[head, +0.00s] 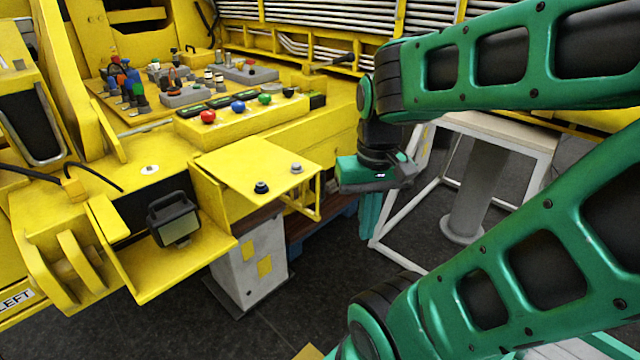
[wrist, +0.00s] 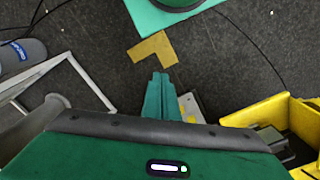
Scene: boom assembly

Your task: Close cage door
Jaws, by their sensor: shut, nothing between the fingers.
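The yellow cage (head: 185,270) is at the left of the head view, with a dark work lamp (head: 175,218) inside. Its front is open. A yellow panel (head: 255,160) with a dark knob and a grey knob sticks out to the right of it and looks like the cage door swung open. My gripper (head: 369,230) is right of this panel, pointing down, apart from it. Its teal fingers are together and empty; they also show in the wrist view (wrist: 160,76). Yellow metalwork (wrist: 265,110) shows at the right of the wrist view; which part cannot be told.
A grey pedestal (head: 250,265) with yellow marks stands below the panel. A white-framed table (head: 490,128) is right of my gripper. A yellow control panel (head: 245,115) with coloured knobs lies behind. The dark floor (wrist: 225,60) is mostly clear, with a yellow corner mark (wrist: 153,47).

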